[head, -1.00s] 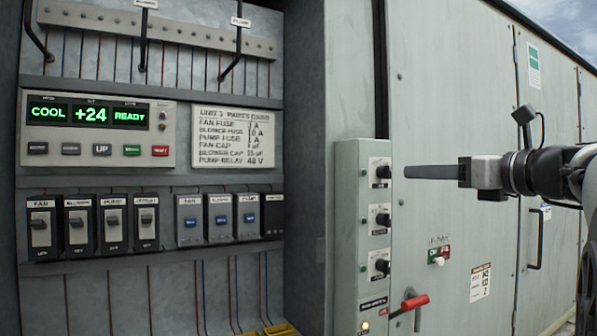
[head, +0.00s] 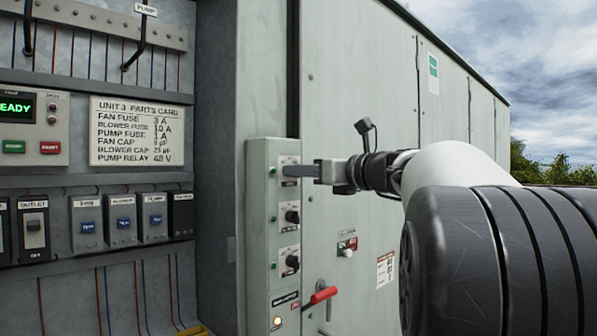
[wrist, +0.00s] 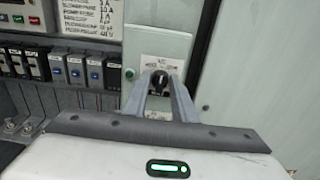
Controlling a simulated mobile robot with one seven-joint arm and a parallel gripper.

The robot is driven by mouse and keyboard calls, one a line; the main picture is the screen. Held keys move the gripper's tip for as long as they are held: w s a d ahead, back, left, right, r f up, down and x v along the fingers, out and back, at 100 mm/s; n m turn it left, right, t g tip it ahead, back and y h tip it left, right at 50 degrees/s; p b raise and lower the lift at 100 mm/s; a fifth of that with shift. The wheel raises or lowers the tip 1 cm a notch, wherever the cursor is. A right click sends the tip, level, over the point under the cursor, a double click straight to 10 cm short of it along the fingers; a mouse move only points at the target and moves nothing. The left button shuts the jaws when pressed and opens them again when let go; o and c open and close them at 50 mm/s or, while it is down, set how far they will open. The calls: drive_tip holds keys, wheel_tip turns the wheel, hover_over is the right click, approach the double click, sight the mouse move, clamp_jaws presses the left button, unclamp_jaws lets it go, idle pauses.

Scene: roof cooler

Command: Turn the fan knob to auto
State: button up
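A narrow grey control box (head: 258,230) carries three black knobs in a column, each on a white plate. The top knob's plate (head: 288,161) shows in the head view, but my gripper (head: 292,171) covers most of its knob. In the wrist view the black knob (wrist: 158,79) sits between the tips of my two fingers (wrist: 159,84), which are apart with a gap around it. I cannot tell whether they touch it. The plate lettering is too small to read. The middle knob (head: 292,217) and lower knob (head: 292,262) are clear.
A red-handled lever (head: 322,295) sticks out below right of the box, near a red and green switch (head: 347,246). Open cabinet at left holds breakers (head: 122,220) and a parts card (head: 136,133). Flat door panels (head: 357,90) lie to the right.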

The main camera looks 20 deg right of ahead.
clamp_jaws()
drive_tip(key=shift+n+b, duration=2.3)
drive_tip(key=shift+n, duration=1.9)
drive_tip(key=o, duration=0.5)
unclamp_jaws()
